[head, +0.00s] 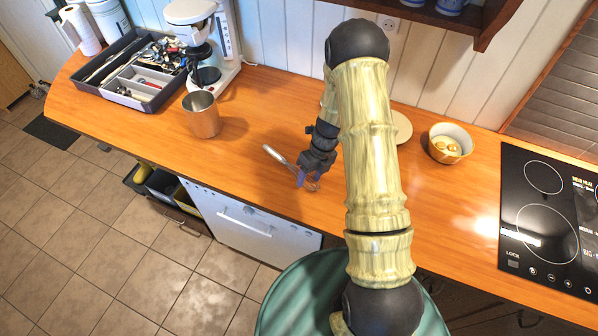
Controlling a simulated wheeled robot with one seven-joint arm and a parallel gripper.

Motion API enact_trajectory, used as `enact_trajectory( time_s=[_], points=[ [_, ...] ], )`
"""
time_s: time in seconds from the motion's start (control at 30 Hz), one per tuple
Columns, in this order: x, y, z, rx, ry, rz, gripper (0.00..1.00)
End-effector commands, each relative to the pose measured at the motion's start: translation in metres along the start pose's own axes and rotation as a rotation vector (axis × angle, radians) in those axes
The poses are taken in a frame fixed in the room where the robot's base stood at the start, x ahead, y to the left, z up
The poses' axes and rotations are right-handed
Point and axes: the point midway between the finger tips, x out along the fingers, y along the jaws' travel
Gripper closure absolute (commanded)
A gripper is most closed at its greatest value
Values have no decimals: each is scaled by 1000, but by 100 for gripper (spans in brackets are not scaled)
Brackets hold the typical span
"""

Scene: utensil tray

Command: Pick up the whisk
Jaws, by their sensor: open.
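The whisk (275,154) lies on the wooden counter near its front edge. Its light handle points to the upper left and its wire end is partly hidden by my gripper. My gripper (308,181) is open and points down over the wire end, with its bluish fingertips close around or beside the wires. I cannot tell whether the fingers touch the whisk. My arm hides part of the counter to the right.
A metal cup (203,115) stands left of the whisk. A utensil tray (118,97) and a coffee maker (232,50) are at the back left. A bowl (450,143) and a black cooktop (548,225) are on the right. A plate (402,128) is partly hidden behind my arm.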

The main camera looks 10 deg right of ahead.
Motion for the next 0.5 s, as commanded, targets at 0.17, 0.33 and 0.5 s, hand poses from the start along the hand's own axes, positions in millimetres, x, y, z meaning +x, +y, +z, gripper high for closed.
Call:
enact_trajectory(
  time_s=[0.17,0.33,0.5],
  points=[
    [0,0,0,0,0,0,48],
    [0,0,0,0,0,0,48],
    [0,0,0,0,0,0,70]
  ],
)
